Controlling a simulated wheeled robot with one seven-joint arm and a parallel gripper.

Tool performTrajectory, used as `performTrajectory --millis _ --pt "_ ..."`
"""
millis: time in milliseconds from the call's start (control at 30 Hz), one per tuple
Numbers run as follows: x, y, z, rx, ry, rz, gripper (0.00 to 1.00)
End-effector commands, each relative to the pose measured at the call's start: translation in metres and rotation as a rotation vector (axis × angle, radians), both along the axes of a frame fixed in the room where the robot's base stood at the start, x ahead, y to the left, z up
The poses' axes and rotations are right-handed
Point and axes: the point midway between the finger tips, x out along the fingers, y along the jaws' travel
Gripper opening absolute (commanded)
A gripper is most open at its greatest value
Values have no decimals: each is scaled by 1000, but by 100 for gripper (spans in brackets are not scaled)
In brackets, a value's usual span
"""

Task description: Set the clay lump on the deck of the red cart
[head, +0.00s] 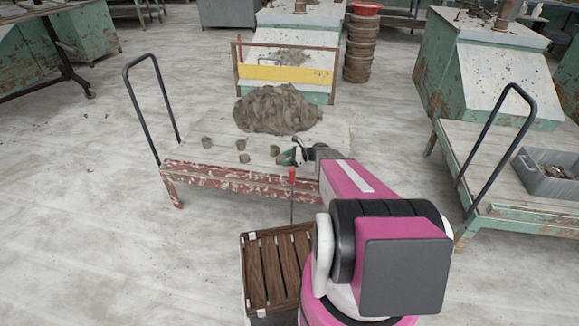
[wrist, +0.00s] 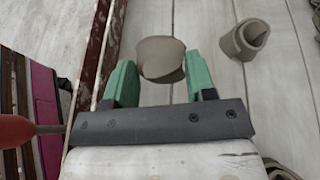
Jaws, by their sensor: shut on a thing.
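The red cart (head: 230,178) stands ahead of me with a pale plank deck and a worn red front edge. Its deck (wrist: 205,20) also shows in the wrist view. My gripper (head: 290,157) is low over the deck's front right part. In the wrist view its green fingers (wrist: 162,80) are shut on a grey-brown clay lump (wrist: 160,56). The lump shows between the fingertips, above or on the planks; I cannot tell whether it touches them. In the head view I cannot clearly separate it from nearby lumps.
A large clay heap (head: 277,108) and several loose lumps (head: 206,142) lie on the deck. One hollow lump (wrist: 243,40) is right of my fingers. A red-handled tool (head: 292,174) stands by the front edge, near a wooden crate (head: 272,268). A green cart (head: 520,165) is right.

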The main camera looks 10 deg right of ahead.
Motion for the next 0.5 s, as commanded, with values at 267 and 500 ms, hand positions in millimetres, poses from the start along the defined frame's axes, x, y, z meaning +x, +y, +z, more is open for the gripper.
performTrajectory --millis 267,500 --pt "-1 -19 -13 2 0 1 23" --pt "0 -19 -43 2 2 0 23"
